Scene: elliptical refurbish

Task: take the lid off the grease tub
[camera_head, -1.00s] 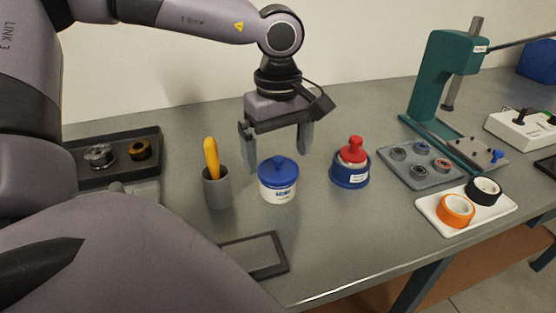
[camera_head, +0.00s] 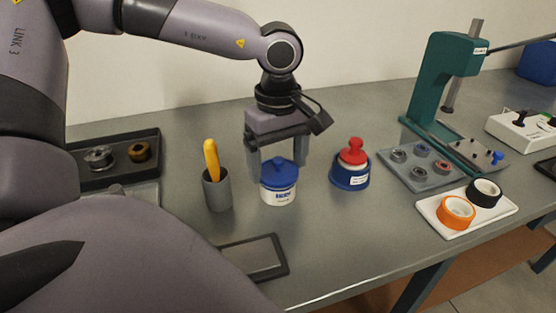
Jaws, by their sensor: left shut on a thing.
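The grease tub (camera_head: 279,194) is a small white tub with a blue label, standing upright on the grey bench. Its blue lid (camera_head: 280,173) with a round knob sits on top of it. My left gripper (camera_head: 280,173) points down at the lid, with one finger on each side of it, and is shut on the lid. The far contact between fingers and lid is partly hidden. My right gripper is not in view.
A grey cup (camera_head: 218,191) with a yellow-handled tool stands close left. A blue pot with a red top (camera_head: 350,171) stands to the right. A dark flat tray (camera_head: 254,258) lies in front. A green press (camera_head: 439,85) stands at the right.

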